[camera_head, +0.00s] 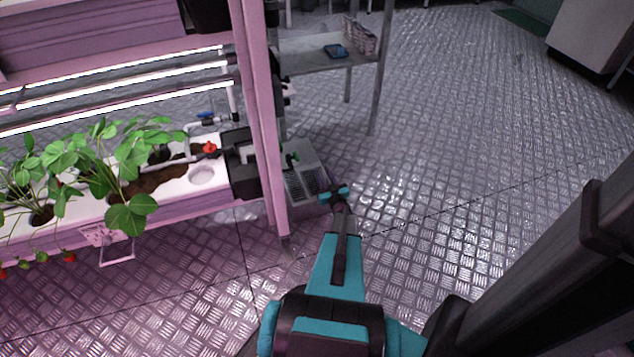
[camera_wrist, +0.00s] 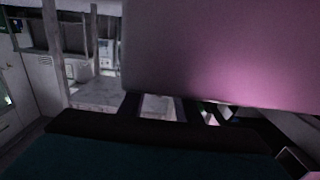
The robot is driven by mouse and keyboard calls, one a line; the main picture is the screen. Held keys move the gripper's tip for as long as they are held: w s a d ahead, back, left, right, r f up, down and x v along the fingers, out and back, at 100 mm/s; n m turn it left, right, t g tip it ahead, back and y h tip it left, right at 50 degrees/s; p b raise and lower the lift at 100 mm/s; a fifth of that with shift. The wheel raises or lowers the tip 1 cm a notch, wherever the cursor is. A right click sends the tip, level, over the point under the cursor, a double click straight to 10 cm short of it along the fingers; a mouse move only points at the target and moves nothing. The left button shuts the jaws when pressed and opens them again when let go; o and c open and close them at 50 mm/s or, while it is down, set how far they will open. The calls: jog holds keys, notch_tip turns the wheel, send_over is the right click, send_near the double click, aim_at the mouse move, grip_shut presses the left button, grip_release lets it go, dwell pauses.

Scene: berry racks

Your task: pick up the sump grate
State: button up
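The likely sump grate is a grey slotted panel (camera_head: 301,185) on top of a low pale box at the foot of the pink rack, in the head view. Part of it is hidden behind the rack post. My gripper (camera_head: 336,192) is a small teal and dark shape at the end of my arm, by the right edge of this box in the picture. Whether it touches the grate, I cannot tell. In the wrist view a large, blurred pale panel fills the upper right, and I cannot make out the grate. The finger gap is not clear.
The pink rack post (camera_head: 262,120) stands left of my gripper. A planter (camera_head: 60,225) with strawberry plants is at left. A grey shelf table (camera_head: 305,52) with a basket (camera_head: 360,36) and a blue item (camera_head: 336,51) stands behind. The metal floor (camera_head: 470,130) is open at right.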

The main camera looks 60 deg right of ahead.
aim_at(321, 170)
jog(key=shift+b+x, duration=0.6)
jog(key=shift+x, duration=1.5)
grip_shut()
